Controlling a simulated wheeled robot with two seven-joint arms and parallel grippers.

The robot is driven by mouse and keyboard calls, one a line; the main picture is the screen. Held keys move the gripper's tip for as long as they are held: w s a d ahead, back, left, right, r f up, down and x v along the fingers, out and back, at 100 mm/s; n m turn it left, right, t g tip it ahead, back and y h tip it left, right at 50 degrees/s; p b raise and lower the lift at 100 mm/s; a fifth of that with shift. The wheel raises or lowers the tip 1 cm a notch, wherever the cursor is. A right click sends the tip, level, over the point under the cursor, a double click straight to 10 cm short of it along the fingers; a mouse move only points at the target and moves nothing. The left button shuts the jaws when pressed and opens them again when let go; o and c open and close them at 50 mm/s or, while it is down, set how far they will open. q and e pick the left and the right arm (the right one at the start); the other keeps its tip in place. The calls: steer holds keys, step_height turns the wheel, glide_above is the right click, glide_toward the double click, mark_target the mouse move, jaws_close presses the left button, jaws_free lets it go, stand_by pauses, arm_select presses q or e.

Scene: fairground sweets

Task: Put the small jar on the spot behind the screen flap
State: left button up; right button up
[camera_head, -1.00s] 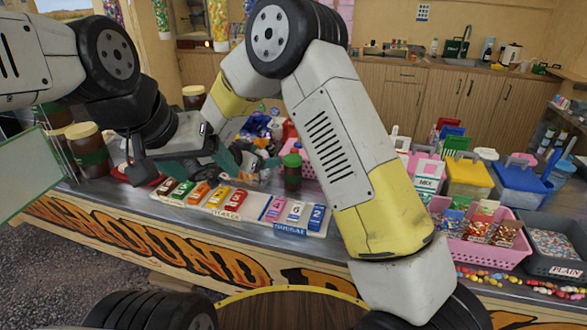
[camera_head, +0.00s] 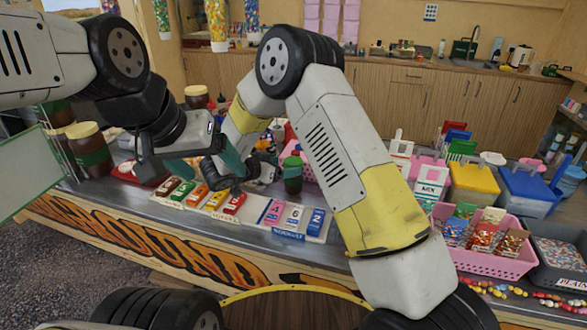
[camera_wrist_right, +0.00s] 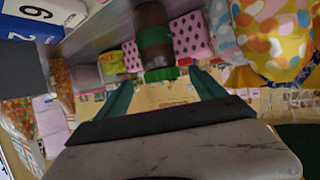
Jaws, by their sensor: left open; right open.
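A small dark-brown jar with a green lid and band (camera_head: 292,178) stands on the counter behind the nougat blocks. It shows upside down in the right wrist view (camera_wrist_right: 153,38), beyond and roughly between the fingers. My right gripper (camera_head: 264,168) is open, just left of the jar; its two teal fingers show in the wrist view (camera_wrist_right: 163,90) with nothing gripped. My left gripper (camera_head: 206,165) is open above the coloured blocks, left of the right gripper and partly overlapping it. A pale green-edged panel, likely the screen flap (camera_head: 28,178), stands at the far left. The spot behind it cannot be seen.
Larger jars with cream lids (camera_head: 88,150) stand beside the panel. A row of coloured blocks (camera_head: 215,201) and numbered nougat blocks (camera_head: 294,217) lies at the counter front. A pink basket (camera_head: 487,262) and several tubs crowd the right side.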

mark_target(290, 164)
steer(key=x, duration=0.5)
steer(key=shift+w+d, duration=0.2)
steer(key=shift+w, duration=0.15)
steer(key=shift+c, duration=0.4)
steer(key=shift+r, duration=0.1)
jaws_close()
